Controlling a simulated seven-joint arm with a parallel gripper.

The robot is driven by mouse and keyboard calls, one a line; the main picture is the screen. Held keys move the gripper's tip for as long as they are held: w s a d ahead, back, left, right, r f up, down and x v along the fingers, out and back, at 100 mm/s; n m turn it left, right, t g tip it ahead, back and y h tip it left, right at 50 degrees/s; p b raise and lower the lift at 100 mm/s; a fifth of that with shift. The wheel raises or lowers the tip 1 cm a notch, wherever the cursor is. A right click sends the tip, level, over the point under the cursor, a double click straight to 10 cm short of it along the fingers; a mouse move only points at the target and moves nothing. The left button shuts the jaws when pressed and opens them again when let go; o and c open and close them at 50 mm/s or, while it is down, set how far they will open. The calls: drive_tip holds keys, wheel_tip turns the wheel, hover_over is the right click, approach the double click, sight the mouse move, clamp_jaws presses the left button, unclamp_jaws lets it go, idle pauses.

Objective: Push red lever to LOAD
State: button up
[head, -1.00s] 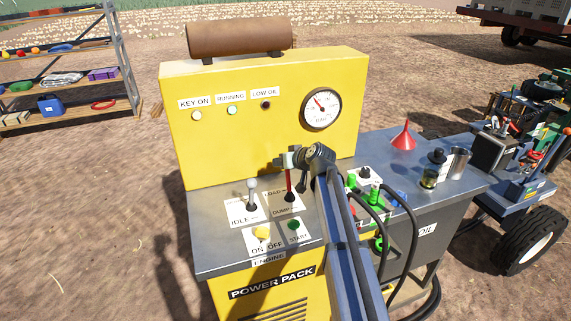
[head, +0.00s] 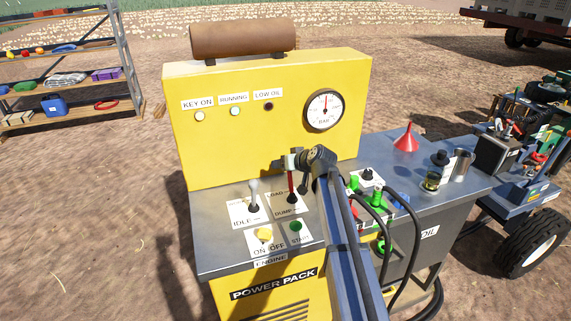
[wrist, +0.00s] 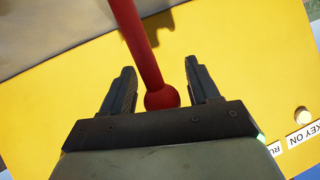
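The red lever (head: 291,184) stands on a plate on the power pack's top, roughly upright. The plate's partly hidden LOAD label (head: 277,195) is on the far side of its base, and the DUMP label (head: 284,212) is on the near side. My gripper (head: 279,165) is at the lever's top. In the wrist view the red lever (wrist: 138,40) ends in a round knob between the two fingers of my gripper (wrist: 163,78). The fingers are apart, with a gap visible on each side of the knob. The knob lies close to the gripper's palm.
The idle lever (head: 253,195) stands left of the red lever. The engine switch (head: 264,235) and green start button (head: 295,226) are in front. The yellow panel (head: 225,145) rises behind, with a pressure gauge (head: 324,110). Green-handled valves (head: 353,183) and a red funnel (head: 406,138) are right.

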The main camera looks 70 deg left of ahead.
drive_tip(key=v, duration=1.4)
drive_tip(key=shift+a, duration=0.1)
idle(0.3)
